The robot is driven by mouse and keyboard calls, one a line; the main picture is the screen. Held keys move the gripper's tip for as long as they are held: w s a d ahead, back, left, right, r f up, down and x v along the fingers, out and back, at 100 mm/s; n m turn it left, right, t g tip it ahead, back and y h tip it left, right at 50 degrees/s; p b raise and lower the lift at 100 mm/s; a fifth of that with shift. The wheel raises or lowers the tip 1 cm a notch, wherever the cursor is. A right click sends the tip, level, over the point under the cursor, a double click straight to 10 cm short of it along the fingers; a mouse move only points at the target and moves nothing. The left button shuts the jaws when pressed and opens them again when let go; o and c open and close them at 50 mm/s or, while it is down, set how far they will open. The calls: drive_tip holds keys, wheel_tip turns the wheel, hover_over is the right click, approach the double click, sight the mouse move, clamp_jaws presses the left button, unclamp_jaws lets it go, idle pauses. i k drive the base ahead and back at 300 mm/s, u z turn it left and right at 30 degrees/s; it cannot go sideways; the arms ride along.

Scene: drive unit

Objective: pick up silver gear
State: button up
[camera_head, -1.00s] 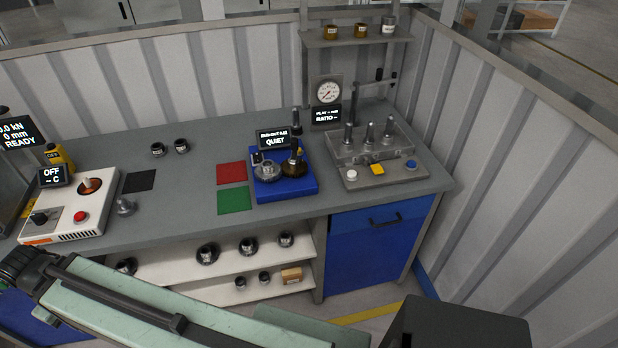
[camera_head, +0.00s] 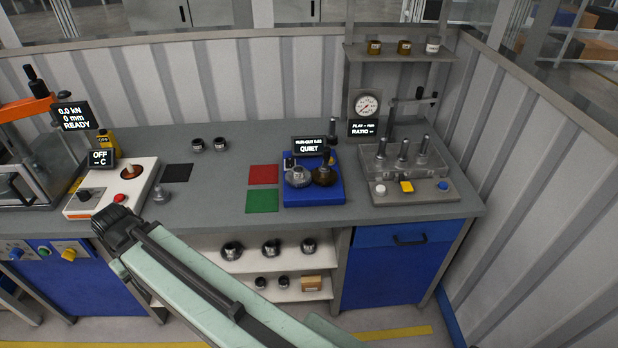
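A silver gear (camera_head: 298,178) sits on the left part of the blue test stand (camera_head: 315,198), beside a bronze-brown gear (camera_head: 324,176). A smaller silver piece with a stem (camera_head: 160,195) stands on the bench by the white heater unit; I cannot tell whether it is a gear. Several dark silver gear-like parts (camera_head: 271,248) sit on the shelf below. My pale green arm reaches up from the bottom edge to a dark joint in front of the bench's front edge. My gripper's fingers do not show.
The grey bench (camera_head: 225,160) has clear space around the red (camera_head: 263,175) and green squares. The white heater unit (camera_head: 110,188) and a press (camera_head: 38,150) stand at left. A clear-covered gauge fixture (camera_head: 415,190) stands at right, near the corrugated wall.

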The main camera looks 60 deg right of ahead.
sight(301, 179)
drive_tip(key=z, duration=0.15)
drive_tip(key=i, duration=1)
drive_tip(key=u, duration=0.1)
